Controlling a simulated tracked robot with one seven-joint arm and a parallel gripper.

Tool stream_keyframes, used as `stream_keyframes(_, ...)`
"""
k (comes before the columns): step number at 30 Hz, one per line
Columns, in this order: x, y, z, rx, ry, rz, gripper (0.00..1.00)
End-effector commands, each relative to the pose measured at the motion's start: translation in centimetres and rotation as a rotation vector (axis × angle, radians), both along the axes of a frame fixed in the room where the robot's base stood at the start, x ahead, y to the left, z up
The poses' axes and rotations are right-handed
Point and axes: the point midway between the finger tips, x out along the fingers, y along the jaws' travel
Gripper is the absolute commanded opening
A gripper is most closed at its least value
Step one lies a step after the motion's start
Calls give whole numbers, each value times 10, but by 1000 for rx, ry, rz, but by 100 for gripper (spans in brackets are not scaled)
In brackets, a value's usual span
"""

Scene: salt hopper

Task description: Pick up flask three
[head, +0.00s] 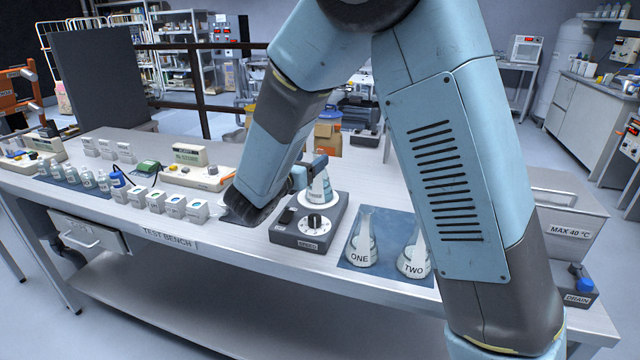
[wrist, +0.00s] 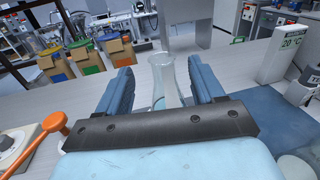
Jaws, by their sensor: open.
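A clear conical flask (head: 319,187) stands upright on a dark hotplate with a dial (head: 308,222) in the head view. Its label is not readable. My gripper (head: 309,174) is at this flask, its blue fingers beside the neck. In the wrist view the same flask (wrist: 164,82) stands between the two open fingers of my gripper (wrist: 160,88), with its lower part hidden by the gripper body. Flask ONE (head: 361,243) and flask TWO (head: 413,257) stand upright on a blue mat (head: 386,262) to the right; my arm partly covers flask TWO.
To the left are several small white boxes (head: 174,206), bottles (head: 88,178) and a beige instrument (head: 197,176). A grey bath marked MAX 40 °C (head: 566,228) is at the right. The wrist view shows an orange lever (wrist: 54,122) at left and a 20 °C display (wrist: 283,52) at right.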

Motion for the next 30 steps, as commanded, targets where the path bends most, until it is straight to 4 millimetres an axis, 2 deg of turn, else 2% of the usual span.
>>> stream_keyframes(5, 12, -9, -1, -1, 0, -3, 68)
stream_keyframes(12, 37, -27, -3, 0, 1, -2, 68)
stream_keyframes(20, 42, -29, -3, 0, 0, 0, 68)
stream_keyframes(30, 42, -28, -3, 0, 0, 0, 37)
